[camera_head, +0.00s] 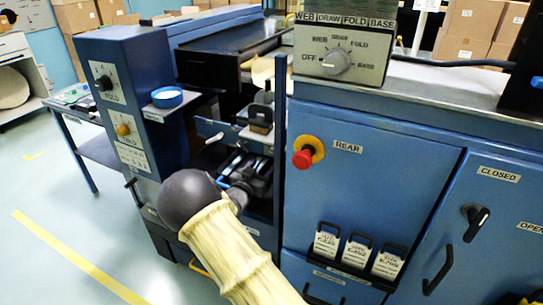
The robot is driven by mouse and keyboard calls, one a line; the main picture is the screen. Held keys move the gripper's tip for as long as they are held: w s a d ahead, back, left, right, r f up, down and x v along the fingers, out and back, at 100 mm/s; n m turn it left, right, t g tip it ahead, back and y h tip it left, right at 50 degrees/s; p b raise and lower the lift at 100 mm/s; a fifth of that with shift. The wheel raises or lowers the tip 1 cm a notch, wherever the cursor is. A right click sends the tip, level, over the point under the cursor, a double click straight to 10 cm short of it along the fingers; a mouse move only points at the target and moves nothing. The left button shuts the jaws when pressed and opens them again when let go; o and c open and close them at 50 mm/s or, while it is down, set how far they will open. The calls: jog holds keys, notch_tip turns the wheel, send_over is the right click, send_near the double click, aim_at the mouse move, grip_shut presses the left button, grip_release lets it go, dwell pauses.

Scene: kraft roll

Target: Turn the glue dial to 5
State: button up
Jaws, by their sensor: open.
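Two small dials sit on the front of the blue cabinet at left. The upper is a black knob (104,83) on a white plate, the lower a yellow-orange knob (123,129) on another. Their lettering and numbers are too small to read surely, so I cannot tell which is the glue dial or its setting. My arm rises from the bottom in a cream sleeve to a dark round joint. My gripper (238,180) shows only partly, beyond that joint, among dark machine parts. It is open, away to the right of and below both knobs. Its fingertips are hard to make out.
A grey selector (336,63) marked OFF, WEB, DRAW, FOLD, BASE stands on top of the machine. A red button (302,159) and a black handle (475,222) are on the blue front. A blue-rimmed cup (167,97) stands beside the knobs. Floor at left is clear.

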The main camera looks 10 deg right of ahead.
aim_at(272, 154)
jog(key=x, duration=0.8)
jog(key=shift+d, duration=0.25)
jog(key=shift+a, duration=0.35)
jog(key=shift+c, duration=0.2)
jog(key=shift+s+d, duration=0.1)
jog(key=c, duration=0.9)
